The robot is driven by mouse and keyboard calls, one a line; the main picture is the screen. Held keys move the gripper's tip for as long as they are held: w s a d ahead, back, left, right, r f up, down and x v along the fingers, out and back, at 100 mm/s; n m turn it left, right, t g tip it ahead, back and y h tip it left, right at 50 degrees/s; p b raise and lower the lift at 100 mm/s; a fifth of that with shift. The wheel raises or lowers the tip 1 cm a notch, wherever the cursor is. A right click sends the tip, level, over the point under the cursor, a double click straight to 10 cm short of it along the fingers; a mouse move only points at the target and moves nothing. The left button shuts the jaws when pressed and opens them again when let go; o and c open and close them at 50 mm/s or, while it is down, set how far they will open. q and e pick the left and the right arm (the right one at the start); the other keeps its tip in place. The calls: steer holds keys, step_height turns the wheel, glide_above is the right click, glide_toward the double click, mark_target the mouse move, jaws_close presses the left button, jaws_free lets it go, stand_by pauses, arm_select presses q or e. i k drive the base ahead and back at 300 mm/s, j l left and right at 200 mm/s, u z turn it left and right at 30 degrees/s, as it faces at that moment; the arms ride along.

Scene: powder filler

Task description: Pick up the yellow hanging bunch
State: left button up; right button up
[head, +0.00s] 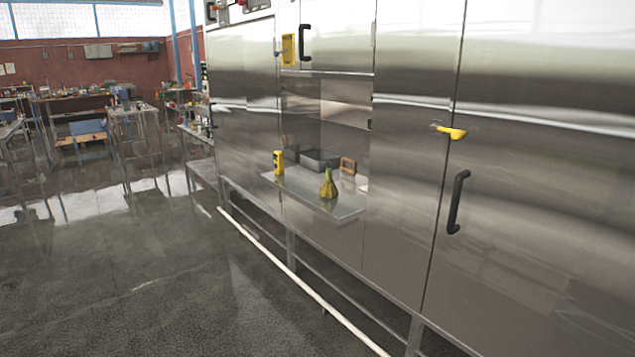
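A yellow bunch (328,187), which looks like bananas with the stem end up, is at the metal shelf (318,201) that juts out from the steel machine. It appears upright near the shelf's front right part. I cannot tell whether it hangs or stands there. Neither of my grippers is in view.
A yellow-and-black object (278,162), a dark grey tray (318,160) and an orange-brown frame-like object (348,166) are near the shelf. The steel machine (540,230) fills the right, with a black handle (457,202) and a yellow latch (450,131). Floor (150,285) at left is clear.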

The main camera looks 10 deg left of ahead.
mark_target(328, 190)
steer(key=i+j, duration=0.2)
steer(key=i, duration=0.2)
steer(key=i+j, duration=0.25)
steer(key=i, duration=0.2)
steer(key=i+j, duration=0.2)
steer(key=i, duration=0.2)
steer(key=i+l+u, duration=0.1)
steer(key=i+l, duration=0.1)
steer(key=i, duration=0.05)
